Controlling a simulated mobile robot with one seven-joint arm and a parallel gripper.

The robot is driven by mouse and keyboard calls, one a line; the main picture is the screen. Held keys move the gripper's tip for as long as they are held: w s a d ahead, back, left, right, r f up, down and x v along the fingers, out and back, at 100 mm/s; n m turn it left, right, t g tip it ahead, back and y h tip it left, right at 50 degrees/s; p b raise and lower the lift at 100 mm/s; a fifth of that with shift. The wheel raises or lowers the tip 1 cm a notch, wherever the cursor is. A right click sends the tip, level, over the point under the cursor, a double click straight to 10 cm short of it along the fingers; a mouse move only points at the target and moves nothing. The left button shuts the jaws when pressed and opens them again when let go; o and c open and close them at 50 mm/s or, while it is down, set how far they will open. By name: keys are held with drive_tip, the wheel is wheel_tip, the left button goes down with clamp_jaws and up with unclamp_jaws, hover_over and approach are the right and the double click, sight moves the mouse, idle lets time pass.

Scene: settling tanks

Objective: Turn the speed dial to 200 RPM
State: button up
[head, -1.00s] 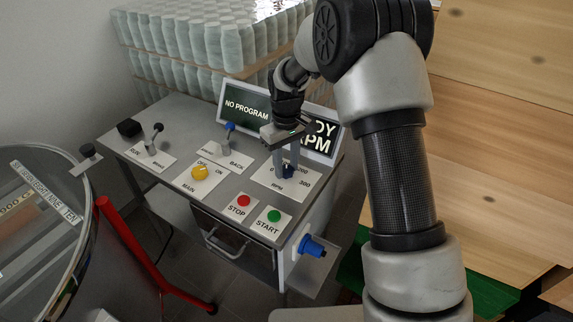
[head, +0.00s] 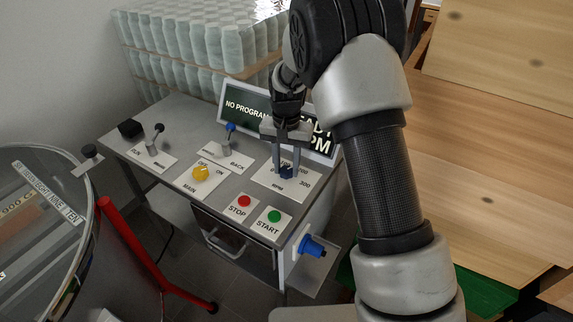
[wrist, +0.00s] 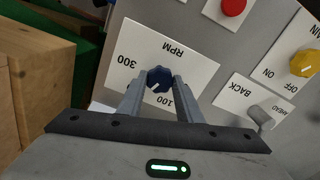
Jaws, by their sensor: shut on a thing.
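The speed dial (wrist: 160,78) is a dark blue knob on a white plate (wrist: 195,68) marked RPM, 100 and 300. It also shows in the head view (head: 286,172), partly covered by the fingers. My gripper (wrist: 160,82) is shut on the dial, one finger on each side. In the head view my gripper (head: 287,170) points down onto the panel. In the wrist view a short white mark on the dial points down and slightly left, between the 100 and 300 labels. The 200 label is not readable there.
The grey panel also holds a yellow MAIN knob (head: 200,174), a red STOP button (head: 244,202), a green START button (head: 274,216) and two levers. A blue knob (head: 312,246) juts from the panel's side. Wooden boards (head: 490,150) stand at right.

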sight(286, 170)
drive_tip(key=shift+m, duration=0.6)
drive_tip(key=o, duration=1)
drive_tip(key=shift+o, duration=0.2)
wheel_tip(286, 170, up, 18)
drive_tip(key=p, duration=0.1)
drive_tip(key=shift+f+p, duration=0.25)
drive_tip(key=shift+p, duration=0.1)
